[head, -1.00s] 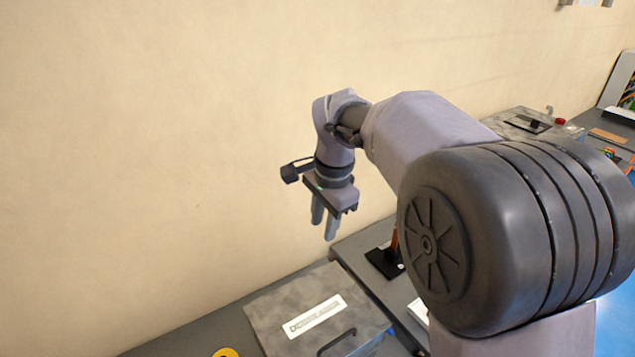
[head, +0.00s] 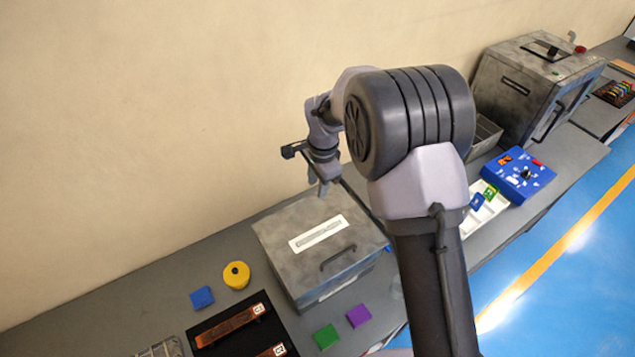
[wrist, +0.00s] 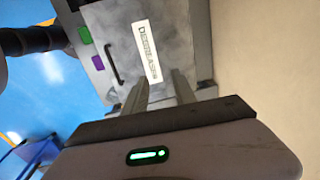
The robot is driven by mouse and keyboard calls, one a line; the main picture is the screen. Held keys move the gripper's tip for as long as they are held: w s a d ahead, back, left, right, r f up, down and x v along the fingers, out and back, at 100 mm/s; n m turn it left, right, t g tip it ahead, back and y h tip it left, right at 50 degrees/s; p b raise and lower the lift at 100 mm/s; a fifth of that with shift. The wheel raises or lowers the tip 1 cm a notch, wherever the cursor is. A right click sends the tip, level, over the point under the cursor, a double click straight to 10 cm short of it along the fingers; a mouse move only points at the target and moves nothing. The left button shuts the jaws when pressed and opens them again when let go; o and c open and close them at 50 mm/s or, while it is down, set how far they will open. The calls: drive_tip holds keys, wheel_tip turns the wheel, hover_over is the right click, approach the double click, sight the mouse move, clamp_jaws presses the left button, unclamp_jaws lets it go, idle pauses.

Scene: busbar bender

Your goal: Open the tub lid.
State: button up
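The tub (head: 340,285) is a grey metal box on the bench, with its flat lid (head: 285,238) closed on top. The lid carries a white label (head: 318,233) and a dark bar handle (head: 338,258) near its front edge. In the wrist view the lid (wrist: 183,45) lies below my fingers, with the label (wrist: 147,52) reading "DEGREASER" and the handle (wrist: 111,64) to its left. My gripper (head: 322,186) is above the tub's far side, pointing down, apart from the lid. Its two fingers (wrist: 160,82) are spread with nothing visible between them.
A yellow round piece (head: 236,275), a blue block (head: 202,298), a green block (head: 326,336) and a purple block (head: 358,315) lie around the tub. A black tray (head: 205,328) with copper bars is at front left. A blue control box (head: 520,175) stands right. The wall is close behind.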

drive_tip(key=shift+f, duration=0.2)
clamp_jaws()
idle(1.3)
unclamp_jaws()
